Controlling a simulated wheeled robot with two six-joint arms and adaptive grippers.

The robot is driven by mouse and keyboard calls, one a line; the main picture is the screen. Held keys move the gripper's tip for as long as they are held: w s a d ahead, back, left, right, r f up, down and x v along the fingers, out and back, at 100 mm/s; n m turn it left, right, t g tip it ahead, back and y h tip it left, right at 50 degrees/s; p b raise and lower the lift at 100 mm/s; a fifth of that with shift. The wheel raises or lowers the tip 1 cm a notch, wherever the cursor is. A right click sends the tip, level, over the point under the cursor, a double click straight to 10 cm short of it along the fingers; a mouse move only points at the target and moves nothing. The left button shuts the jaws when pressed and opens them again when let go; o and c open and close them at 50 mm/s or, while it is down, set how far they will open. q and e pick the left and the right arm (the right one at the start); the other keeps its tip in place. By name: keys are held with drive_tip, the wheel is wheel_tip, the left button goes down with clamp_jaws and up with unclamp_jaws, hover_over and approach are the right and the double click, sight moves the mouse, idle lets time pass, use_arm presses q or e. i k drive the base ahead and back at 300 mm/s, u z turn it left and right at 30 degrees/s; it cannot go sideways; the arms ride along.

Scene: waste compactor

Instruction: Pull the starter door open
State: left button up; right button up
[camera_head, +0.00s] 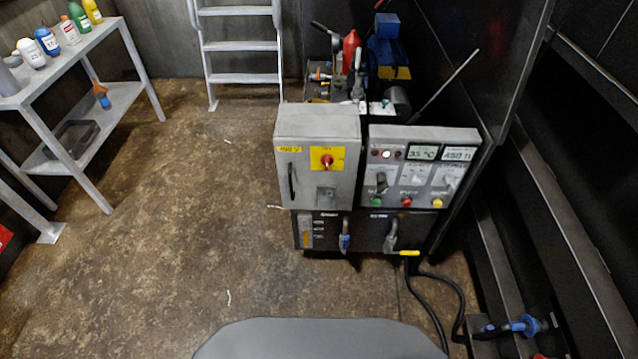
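The starter box is a grey metal cabinet in the middle of the head view. Its front door (307,188) looks shut. The door has a dark vertical handle (291,183) near its left edge. A red rotary switch on a yellow plate (327,160) sits at its upper middle, with a small metal latch or plate (326,194) below. A yellow label (289,150) is at the upper left of the door. Neither of my grippers is in the view.
A control panel (422,172) with displays, knobs and buttons stands right of the cabinet. Below is a dark box (365,233) with levers. Cables (440,290) lie on the floor at right. A shelf (98,35) with bottles is at left, a ladder (240,47) behind. The floor left of the cabinet is clear.

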sight(305, 185)
drive_tip(key=u, duration=0.05)
drive_tip(key=k, duration=0.45)
drive_tip(key=z, duration=1.05)
drive_tip(key=i, duration=0.65)
drive_tip(key=u, duration=0.3)
